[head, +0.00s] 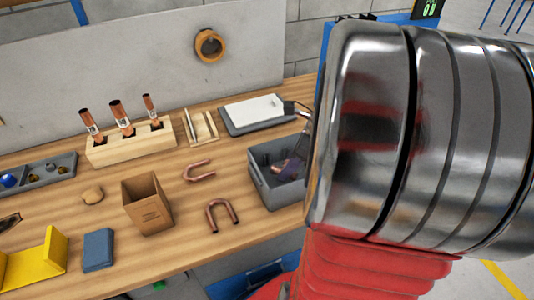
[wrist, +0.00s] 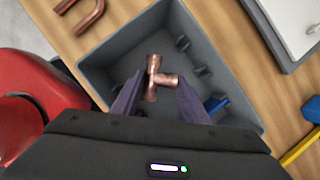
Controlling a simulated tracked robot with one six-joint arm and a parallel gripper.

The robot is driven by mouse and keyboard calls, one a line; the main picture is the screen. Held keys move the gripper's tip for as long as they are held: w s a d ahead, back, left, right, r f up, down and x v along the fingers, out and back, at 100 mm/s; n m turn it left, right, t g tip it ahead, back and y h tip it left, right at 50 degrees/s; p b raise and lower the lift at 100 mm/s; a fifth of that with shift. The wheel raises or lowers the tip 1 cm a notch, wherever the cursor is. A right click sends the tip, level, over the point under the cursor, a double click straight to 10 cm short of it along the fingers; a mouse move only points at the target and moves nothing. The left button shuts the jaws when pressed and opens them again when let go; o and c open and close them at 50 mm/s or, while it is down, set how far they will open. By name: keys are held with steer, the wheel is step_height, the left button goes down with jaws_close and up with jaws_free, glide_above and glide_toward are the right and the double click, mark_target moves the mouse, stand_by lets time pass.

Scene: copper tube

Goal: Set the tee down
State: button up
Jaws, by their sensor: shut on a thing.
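The copper tee (wrist: 153,80) is between the fingertips of my gripper (wrist: 158,92) in the wrist view. My gripper is shut on it. The tee shows over the inside of the grey bin (wrist: 105,83); I cannot tell whether it touches the floor of the bin. In the head view, the grey bin (head: 283,193) stands near the right end of the workbench. My gripper (head: 290,168) reaches into it there, partly hidden by my arm.
A cardboard box (head: 147,205), a wooden block with copper tubes (head: 131,144) and a grey tray with a white top (head: 254,113) stand around. A blue item (wrist: 215,104) lies in the bin.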

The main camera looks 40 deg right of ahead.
steer(key=shift+f, duration=1.9)
steer(key=shift+f, duration=0.1)
steer(key=o, duration=0.8)
steer(key=shift+c, duration=0.2)
steer(key=v, duration=1.2)
